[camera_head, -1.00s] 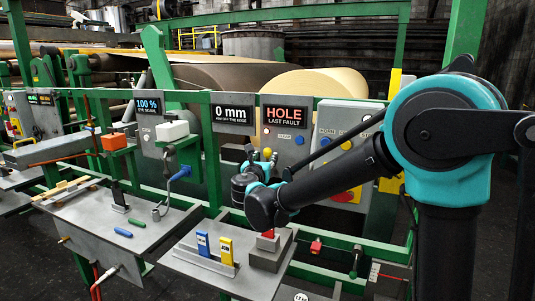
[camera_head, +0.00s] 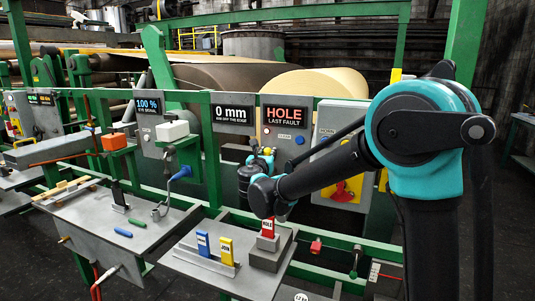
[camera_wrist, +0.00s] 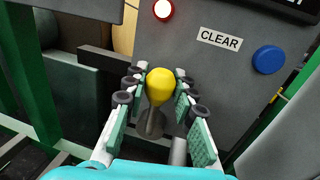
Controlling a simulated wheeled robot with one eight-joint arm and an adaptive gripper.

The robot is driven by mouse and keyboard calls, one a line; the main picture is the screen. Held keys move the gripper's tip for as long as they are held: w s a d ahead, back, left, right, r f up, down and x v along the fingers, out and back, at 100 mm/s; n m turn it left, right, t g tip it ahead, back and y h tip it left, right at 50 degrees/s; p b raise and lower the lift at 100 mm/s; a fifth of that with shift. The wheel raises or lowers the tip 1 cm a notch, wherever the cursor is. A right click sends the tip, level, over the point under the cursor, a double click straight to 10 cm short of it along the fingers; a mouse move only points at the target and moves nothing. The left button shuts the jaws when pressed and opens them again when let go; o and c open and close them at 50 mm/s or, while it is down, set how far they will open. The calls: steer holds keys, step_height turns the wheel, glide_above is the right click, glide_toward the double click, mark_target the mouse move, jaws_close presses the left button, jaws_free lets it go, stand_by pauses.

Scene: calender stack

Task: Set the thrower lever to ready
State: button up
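A lever with a yellow knob (camera_wrist: 160,86) and a grey metal stem stands out from the grey panel in the wrist view. No label naming it as the thrower lever is readable. My gripper (camera_wrist: 161,82) has one finger on each side of the knob. The fingers are spread, with narrow gaps to the knob, so it looks open; contact cannot be made out. In the head view my gripper (camera_head: 262,158) is small, in front of the panel below the HOLE display, and largely hides the lever.
A blue button (camera_wrist: 268,59) by a CLEAR label and a lit red-rimmed lamp (camera_wrist: 164,9) sit near the knob. A box with a red-and-yellow switch (camera_head: 346,188) stands to the right. Below is a bench with blue, yellow and red tags (camera_head: 267,228).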

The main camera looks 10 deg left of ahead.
jaws_close()
steer(key=shift+d, duration=0.15)
steer(key=d+m, duration=0.2)
steer(key=m, duration=0.1)
steer(key=d+m, duration=0.1)
steer(key=shift+s+f+t, duration=0.2)
steer(key=shift+f+t, duration=0.15)
steer(key=shift+t, duration=0.05)
steer(key=shift+s+d+f+m+t+h, duration=0.2)
steer(key=shift+d+f+m, duration=0.35)
steer(key=shift+m, duration=0.6)
steer(key=shift+d+f+m+t+h, duration=0.15)
steer(key=shift+d+f+m+h, duration=0.15)
steer(key=shift+d+m, duration=0.6)
steer(key=shift+s+d+f+m+t+h, duration=0.15)
steer(key=shift+d+f+m, duration=0.3)
steer(key=shift+m, duration=0.9)
steer(key=shift+f, duration=0.1)
steer(key=o, duration=0.8)
jaws_free()
